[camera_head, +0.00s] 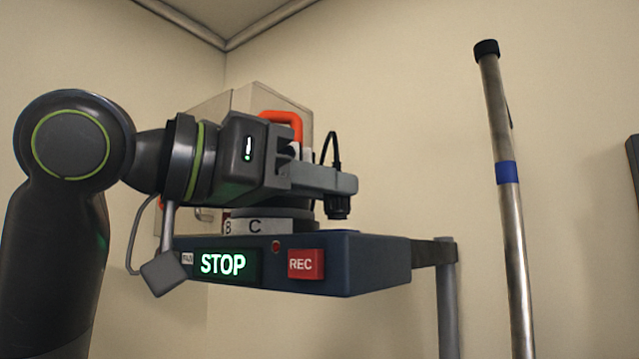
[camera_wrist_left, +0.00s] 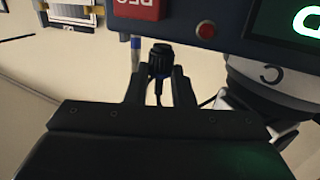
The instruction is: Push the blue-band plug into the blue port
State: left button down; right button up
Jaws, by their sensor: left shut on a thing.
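My left gripper (camera_head: 341,186) is shut on a black plug (camera_head: 339,207), which points down below the fingertips, with a thin black cable looping up above them. In the left wrist view the same plug (camera_wrist_left: 160,62) sits between the two fingers of my left gripper (camera_wrist_left: 160,80). I cannot make out a blue band on it. The plug is above the right part of a dark blue box (camera_head: 375,265), apart from its front face as far as I can tell. No blue port shows in either view. My right gripper is not in view.
The box bears a lit STOP display (camera_head: 222,264), a red REC button (camera_head: 306,264) and a lettered white dial (camera_head: 262,226). Behind stands a pale case with an orange handle (camera_head: 282,121). A metal pole (camera_head: 515,250) with a blue ring stands at right.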

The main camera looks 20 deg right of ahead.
pick_arm(q)
jog(key=shift+f+b, duration=0.45)
jog(key=shift+f, duration=0.1)
jog(key=c, duration=1.2)
grip_release()
jog(key=shift+o, duration=0.2)
jog(key=shift+s+a, duration=0.1)
jog(key=shift+a, duration=0.35)
jog(key=b+v, duration=0.5)
jog(key=v, duration=1.1)
jog(key=shift+a, duration=0.25)
jog(key=shift+r, duration=0.15)
